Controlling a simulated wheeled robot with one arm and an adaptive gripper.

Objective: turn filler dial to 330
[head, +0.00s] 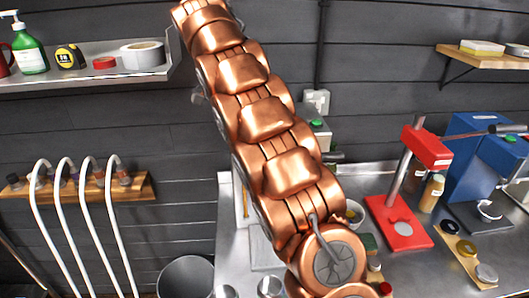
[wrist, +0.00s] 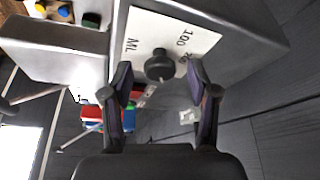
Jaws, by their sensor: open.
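The filler dial (wrist: 159,64) is a dark round knob on a white plate (wrist: 140,35) marked "ML" and "100", on a grey metal housing. It shows in the wrist view, upper middle. No "330" mark can be read. My gripper (wrist: 160,75) is open, with one dark finger to each side of the knob. A gap shows between each finger and the knob, and whether the tips reach its depth I cannot tell. In the head view my copper arm crosses the middle, and I cannot make out the dial or the gripper.
On the steel counter stand a red press (head: 407,190), a blue machine (head: 475,165) and a tray of caps (head: 466,250). A dark bin (head: 186,277) is at lower middle. White hoses (head: 75,225) hang at left. A shelf (head: 100,78) holds a green bottle (head: 29,50) and tape.

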